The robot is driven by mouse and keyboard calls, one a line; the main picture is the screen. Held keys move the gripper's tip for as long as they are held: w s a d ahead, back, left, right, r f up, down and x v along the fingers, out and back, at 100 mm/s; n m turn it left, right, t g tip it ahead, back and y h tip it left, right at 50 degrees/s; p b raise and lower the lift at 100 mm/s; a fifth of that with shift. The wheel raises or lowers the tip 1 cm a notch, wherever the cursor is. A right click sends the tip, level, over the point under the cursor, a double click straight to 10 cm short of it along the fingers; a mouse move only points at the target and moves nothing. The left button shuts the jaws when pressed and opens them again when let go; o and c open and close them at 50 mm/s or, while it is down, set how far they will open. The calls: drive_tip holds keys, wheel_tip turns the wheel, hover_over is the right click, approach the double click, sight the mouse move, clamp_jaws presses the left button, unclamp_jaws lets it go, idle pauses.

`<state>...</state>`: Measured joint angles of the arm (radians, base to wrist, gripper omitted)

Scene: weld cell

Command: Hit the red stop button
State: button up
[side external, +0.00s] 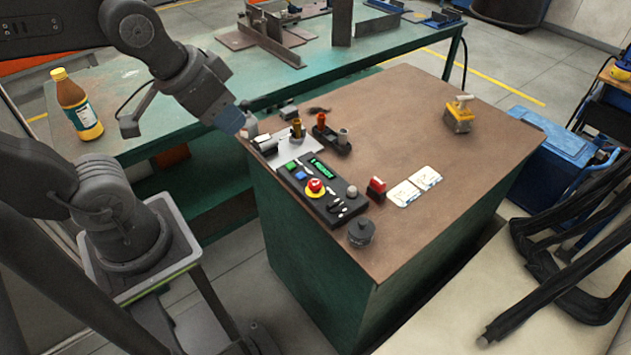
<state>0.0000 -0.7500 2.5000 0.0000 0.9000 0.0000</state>
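The red stop button (315,185) is a red cap on a yellow collar. It sits on a dark control panel (335,203) with a green display and blue and green buttons, on the brown top of a green cabinet. My gripper (254,131) is at the left edge of the cabinet top, up and to the left of the button and apart from it. Its fingers are small and partly hidden at this angle, so I cannot tell whether they are open or shut.
Near my gripper stand a black holder (333,140) with small cylinders and a light plate. A red-topped block (376,188), white cards (403,193), a dark round knob (360,232) and a yellow item (459,117) share the top. Its right part is mostly clear.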

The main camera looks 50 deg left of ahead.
clamp_jaws()
idle(1.4)
